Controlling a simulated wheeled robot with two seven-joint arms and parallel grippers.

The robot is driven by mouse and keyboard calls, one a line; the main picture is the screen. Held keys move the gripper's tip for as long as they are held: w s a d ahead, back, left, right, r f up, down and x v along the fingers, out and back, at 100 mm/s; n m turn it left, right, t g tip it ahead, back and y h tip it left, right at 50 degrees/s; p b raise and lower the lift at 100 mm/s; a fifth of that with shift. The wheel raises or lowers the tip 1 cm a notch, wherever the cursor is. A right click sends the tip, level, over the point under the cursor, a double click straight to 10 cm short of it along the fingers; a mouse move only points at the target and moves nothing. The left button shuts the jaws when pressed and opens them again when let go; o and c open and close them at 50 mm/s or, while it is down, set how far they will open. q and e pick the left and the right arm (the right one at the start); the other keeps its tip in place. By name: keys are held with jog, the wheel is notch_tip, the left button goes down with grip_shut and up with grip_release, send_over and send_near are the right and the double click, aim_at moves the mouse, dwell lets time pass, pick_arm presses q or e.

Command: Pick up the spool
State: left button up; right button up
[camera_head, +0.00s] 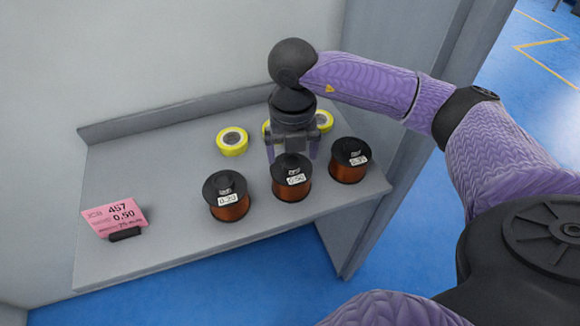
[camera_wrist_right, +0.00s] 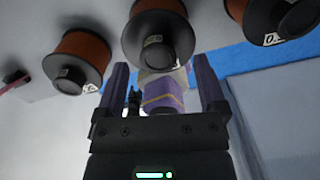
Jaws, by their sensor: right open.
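Three copper-wound spools with black flanges stand in a row on the grey shelf: the left spool (camera_head: 227,196), the middle spool (camera_head: 291,178) and the right spool (camera_head: 348,160). Each has a white label; the left reads like 0.20, the middle like 0.50. My right gripper (camera_head: 291,155) is open, fingers down, just behind the middle spool. In the wrist view the middle spool (camera_wrist_right: 160,40) is ahead of the open fingers (camera_wrist_right: 165,85), with no visible grip on it. The left spool (camera_wrist_right: 80,60) and right spool (camera_wrist_right: 262,18) are to either side. My left gripper is not in view.
A pink card (camera_head: 115,216) reading 457 and 0.50 stands at the shelf's left. A yellow tape roll (camera_head: 232,142) lies behind the spools; another yellow roll (camera_head: 324,121) is partly hidden by my gripper. The grey shelf (camera_head: 170,225) has a back wall and an open front edge.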

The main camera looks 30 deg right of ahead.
jog(key=shift+f, duration=0.95)
jog(key=shift+a+r, duration=0.1)
grip_shut()
dwell(0.5)
